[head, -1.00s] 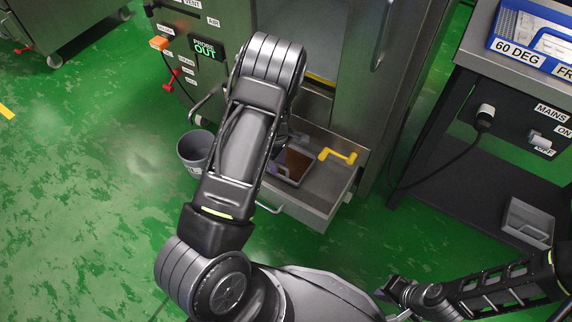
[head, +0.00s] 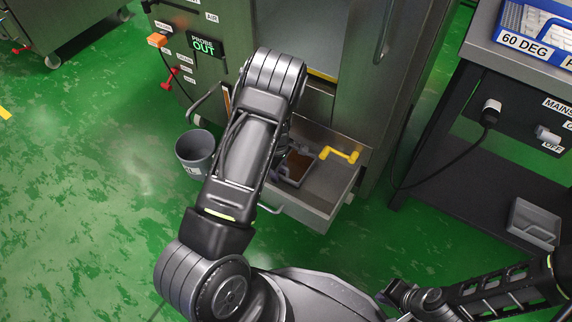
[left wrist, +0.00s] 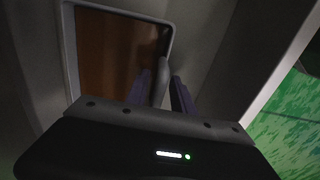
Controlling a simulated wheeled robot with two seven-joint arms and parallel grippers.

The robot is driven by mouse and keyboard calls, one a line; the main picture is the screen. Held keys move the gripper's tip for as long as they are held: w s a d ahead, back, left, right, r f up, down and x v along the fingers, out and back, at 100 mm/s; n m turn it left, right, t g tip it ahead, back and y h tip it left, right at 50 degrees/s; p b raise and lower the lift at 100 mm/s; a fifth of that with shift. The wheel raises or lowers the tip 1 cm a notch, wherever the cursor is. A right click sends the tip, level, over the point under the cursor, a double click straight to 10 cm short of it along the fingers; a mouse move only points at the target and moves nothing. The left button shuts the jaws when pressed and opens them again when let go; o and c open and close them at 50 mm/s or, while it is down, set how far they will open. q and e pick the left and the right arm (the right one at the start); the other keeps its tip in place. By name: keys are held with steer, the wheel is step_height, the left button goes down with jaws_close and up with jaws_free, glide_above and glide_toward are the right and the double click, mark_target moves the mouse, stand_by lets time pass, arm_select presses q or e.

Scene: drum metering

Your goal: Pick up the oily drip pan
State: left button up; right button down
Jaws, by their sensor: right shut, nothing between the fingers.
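The oily drip pan (head: 318,156) is a small grey tray with brown liquid in it. It sits inside an open metal drawer (head: 325,197) at the foot of the steel machine. The left wrist view shows the pan's pale rim (left wrist: 69,50) close up. My left gripper (left wrist: 161,80) is at the pan, with one finger inside its side wall and the other outside. Whether the fingers press on the wall cannot be told. My left arm hides part of the pan in the head view. My right gripper (head: 388,298) is shut and empty, low in the picture.
A grey bucket (head: 194,150) is on the green floor left of my arm. A dark bench (head: 480,170) with a blue tray (head: 535,40) stands at the right.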

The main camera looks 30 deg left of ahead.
arm_select(q)
steer(key=shift+c, duration=0.6)
jaws_close()
stand_by(1.1)
